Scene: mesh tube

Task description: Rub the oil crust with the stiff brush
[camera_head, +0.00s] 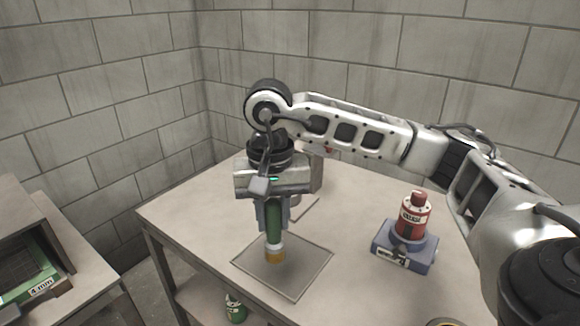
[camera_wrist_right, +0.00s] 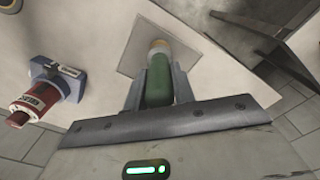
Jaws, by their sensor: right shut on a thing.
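My right gripper (camera_head: 272,222) is shut on a green-handled brush (camera_head: 273,226) with a pale collar and a tan lower end. The brush stands upright, its lower end over a square grey plate (camera_head: 310,275) on the table; I cannot tell whether it touches. In the right wrist view, the green handle (camera_wrist_right: 158,82) lies between the fingers of the right gripper (camera_wrist_right: 155,90), with the plate (camera_wrist_right: 135,52) beyond. The oil crust cannot be made out on the plate. My left gripper does not show.
A green can (camera_head: 235,309) is on the lower shelf. A side bench with a green labelled tray (camera_head: 38,287) is at the left. A block partly hides behind my gripper.

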